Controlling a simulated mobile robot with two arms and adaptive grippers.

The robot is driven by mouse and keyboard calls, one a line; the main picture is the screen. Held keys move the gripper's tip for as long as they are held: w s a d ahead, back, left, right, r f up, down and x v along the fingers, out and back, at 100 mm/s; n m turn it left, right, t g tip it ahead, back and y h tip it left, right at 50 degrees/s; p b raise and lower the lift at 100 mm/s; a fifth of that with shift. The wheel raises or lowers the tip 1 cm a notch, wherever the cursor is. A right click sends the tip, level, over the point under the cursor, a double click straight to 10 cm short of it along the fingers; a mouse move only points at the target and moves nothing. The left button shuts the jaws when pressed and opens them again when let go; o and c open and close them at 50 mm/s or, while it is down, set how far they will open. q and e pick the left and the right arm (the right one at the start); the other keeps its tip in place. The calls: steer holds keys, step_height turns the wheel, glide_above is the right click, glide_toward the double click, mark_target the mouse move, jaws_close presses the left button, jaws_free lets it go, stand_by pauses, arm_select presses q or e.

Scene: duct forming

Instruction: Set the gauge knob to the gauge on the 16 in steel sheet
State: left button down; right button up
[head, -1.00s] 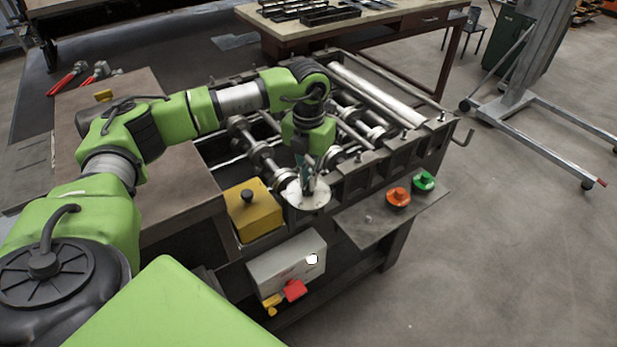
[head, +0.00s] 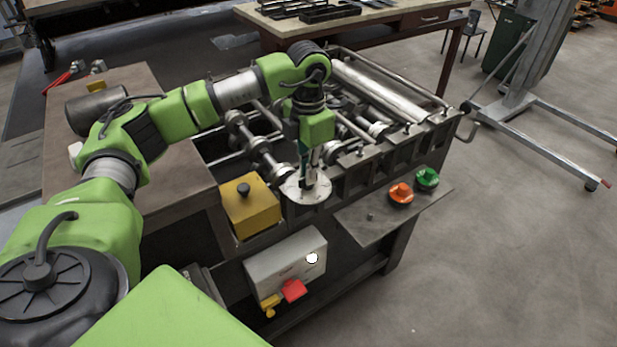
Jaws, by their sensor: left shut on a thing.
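A round pale dial plate (head: 298,193) sits at the front edge of the roll-forming machine, just right of the yellow box. My left gripper (head: 311,180) points down over the dial, shut on the gauge knob at its middle. The fingers hide most of the knob, and the dial's marks are too small to read. I cannot make out a 16 in steel sheet or a gauge marking on one. My right gripper is not in view.
A yellow box with a black knob (head: 250,207) stands left of the dial. Below is a grey box (head: 287,265) with red and yellow parts. An orange button (head: 401,193) and a green button (head: 427,178) sit on a plate at the right. Rollers (head: 382,91) lie behind.

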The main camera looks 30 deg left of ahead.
arm_select(q)
steer(key=m+b, duration=0.1)
steer(key=m, duration=0.2)
steer(key=shift+b, duration=0.4)
steer(key=shift+r+m+b, duration=0.1)
steer(key=shift+m+b, duration=0.4)
steer(key=shift+m, duration=0.9)
steer(key=c, duration=2.2)
jaws_free()
step_height(320, 180, up, 12)
steer(key=shift+r, duration=0.1)
